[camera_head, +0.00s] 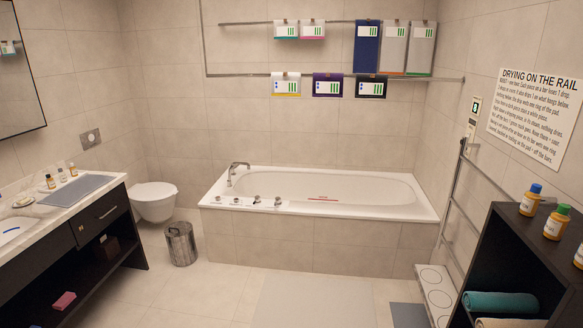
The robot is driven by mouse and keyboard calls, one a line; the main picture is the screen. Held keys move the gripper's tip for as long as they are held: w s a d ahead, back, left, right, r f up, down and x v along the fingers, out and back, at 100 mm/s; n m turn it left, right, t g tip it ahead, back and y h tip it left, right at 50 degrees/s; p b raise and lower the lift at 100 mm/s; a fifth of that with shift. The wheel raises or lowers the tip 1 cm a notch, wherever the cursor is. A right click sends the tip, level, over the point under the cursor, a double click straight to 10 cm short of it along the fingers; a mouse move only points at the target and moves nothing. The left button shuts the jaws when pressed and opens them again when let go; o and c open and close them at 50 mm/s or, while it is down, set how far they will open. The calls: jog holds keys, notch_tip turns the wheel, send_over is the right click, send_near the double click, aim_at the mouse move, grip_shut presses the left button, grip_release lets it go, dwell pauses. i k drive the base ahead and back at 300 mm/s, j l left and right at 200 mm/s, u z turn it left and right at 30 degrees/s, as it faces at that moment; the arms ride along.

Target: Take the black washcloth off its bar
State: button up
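The black washcloth (362,94) hangs at the right end of a row of small cloths on the lower wall bar (440,79), behind the bathtub. It carries a white label with green stripes. A purple cloth (318,92) hangs to its left, apart from it, and a white cloth with a yellow edge (280,91) hangs further left. A long blue towel (366,58) hangs from the upper bar (245,23) directly above the black washcloth. Its lower end comes close to the lower bar; I cannot tell whether they touch. My gripper is not in view.
The bathtub (410,215) stands between me and the bars. Two grey towels (390,62) hang beside the blue one. A bin (181,245) and toilet (153,205) are left. A dark shelf (500,250) with bottles is right. The middle floor has a flat mat (315,300).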

aim_at(367, 85)
jog(key=i+z, duration=0.1)
jog(key=i, duration=0.5)
jog(key=i+j+z, duration=0.1)
jog(key=i, duration=0.5)
jog(key=i+j+z, duration=0.1)
jog(key=i, duration=0.5)
